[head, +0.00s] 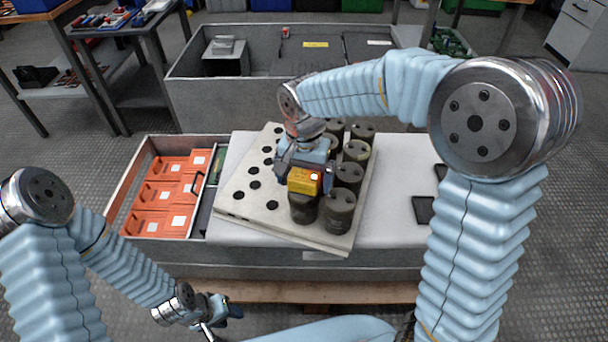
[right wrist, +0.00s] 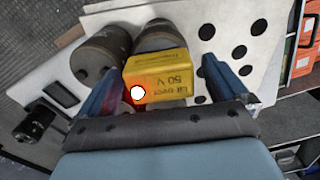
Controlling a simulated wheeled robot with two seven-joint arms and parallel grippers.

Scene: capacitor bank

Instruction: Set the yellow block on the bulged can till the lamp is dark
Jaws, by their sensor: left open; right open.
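The yellow block (head: 303,182) is at the front-left can (head: 304,210) on the pale board; whether it rests on the can's top I cannot tell. It also shows in the right wrist view (right wrist: 160,78), with printing on its face. Its round lamp (right wrist: 138,93) glows white with a red-orange halo. My right gripper (right wrist: 162,68) is open, with one finger on each side of the block; a gap shows beside the right-hand finger. Which can is bulged I cannot make out. My left gripper (head: 226,310) is open and empty, low at the front.
Several dark cans stand on the right part of the tilted pale board (head: 235,195), which has black round holes at left. An orange-lined tray (head: 165,195) lies left. Small black plates (head: 424,210) lie on the white surface at right. A grey bin (head: 250,95) stands behind.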

